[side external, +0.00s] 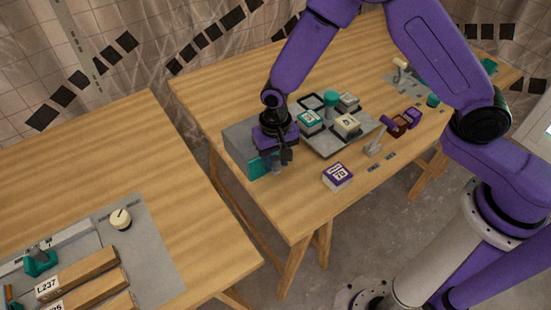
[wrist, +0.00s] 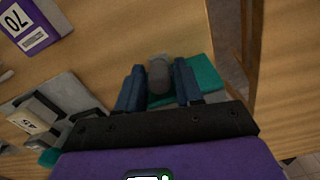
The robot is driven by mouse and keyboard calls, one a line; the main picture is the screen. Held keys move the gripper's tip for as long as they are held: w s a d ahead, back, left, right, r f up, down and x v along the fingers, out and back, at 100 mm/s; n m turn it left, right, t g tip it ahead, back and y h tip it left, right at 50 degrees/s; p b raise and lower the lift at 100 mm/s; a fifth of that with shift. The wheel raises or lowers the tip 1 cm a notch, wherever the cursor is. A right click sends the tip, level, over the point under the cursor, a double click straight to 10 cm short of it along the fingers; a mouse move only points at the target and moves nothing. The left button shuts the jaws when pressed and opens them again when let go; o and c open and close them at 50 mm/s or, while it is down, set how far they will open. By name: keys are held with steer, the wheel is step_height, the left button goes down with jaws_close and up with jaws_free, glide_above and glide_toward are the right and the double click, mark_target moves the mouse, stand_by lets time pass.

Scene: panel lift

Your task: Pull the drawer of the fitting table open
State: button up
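The drawer is in a grey box (side external: 238,139) at the left end of the fitting table (side external: 300,218). Its teal front (side external: 257,167) shows in the side view, partly hidden by my gripper (side external: 279,163). In the wrist view the teal front (wrist: 205,76) lies behind and beside the fingers. A grey rounded handle (wrist: 159,74) stands between the two blue fingers of my gripper (wrist: 159,80). The fingers are very close to both sides of the handle; I cannot tell whether they press on it. The front appears close against the box.
A purple block marked 70 (side external: 337,176) lies on the table right of my gripper; it also shows in the wrist view (wrist: 28,25). A grey tray (side external: 328,146) with labelled blocks is behind it. Another table (side external: 150,170) stands at left, across a gap.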

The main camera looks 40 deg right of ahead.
steer(key=shift+f, duration=0.2)
jaws_close()
steer(key=s, duration=1)
steer(key=shift+s, duration=0.15)
jaws_free()
steer(key=shift+r, duration=0.15)
step_height(320, 180, up, 17)
stand_by(0.5)
steer(key=shift+r, duration=0.1)
